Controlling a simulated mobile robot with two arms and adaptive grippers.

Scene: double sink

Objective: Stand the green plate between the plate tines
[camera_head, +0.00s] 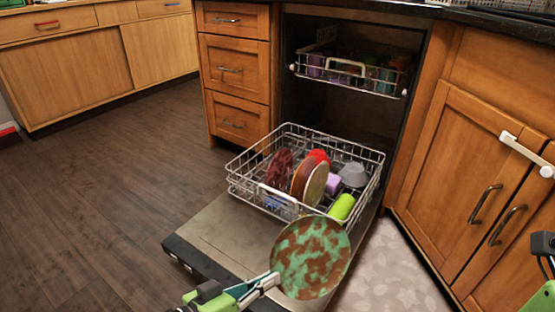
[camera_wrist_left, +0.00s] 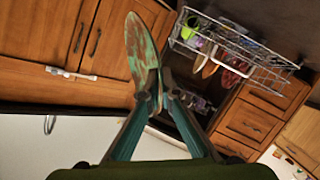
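The green plate (camera_head: 310,258), mottled with brown patches, is held in the air in front of the lower dish rack, its face toward the head camera. My left gripper (camera_head: 270,281) is shut on its lower left rim. In the left wrist view the plate (camera_wrist_left: 141,52) appears nearly edge-on between the fingertips (camera_wrist_left: 157,82). The lower rack (camera_head: 240,186) is pulled out over the open dishwasher door. Several plates stand upright in it, dark red, bright red, brown and pale (camera_head: 315,185). The tines are mostly hidden by them. My right gripper (camera_head: 545,250) is partly in view at the right edge.
A green cup (camera_head: 341,206), a grey bowl (camera_head: 353,174) and a purple item (camera_head: 333,184) sit in the rack's right side. The upper rack (camera_head: 345,71) holds several cups. The dishwasher door (camera_head: 215,235) lies open below. Wooden cabinets (camera_head: 480,150) flank it.

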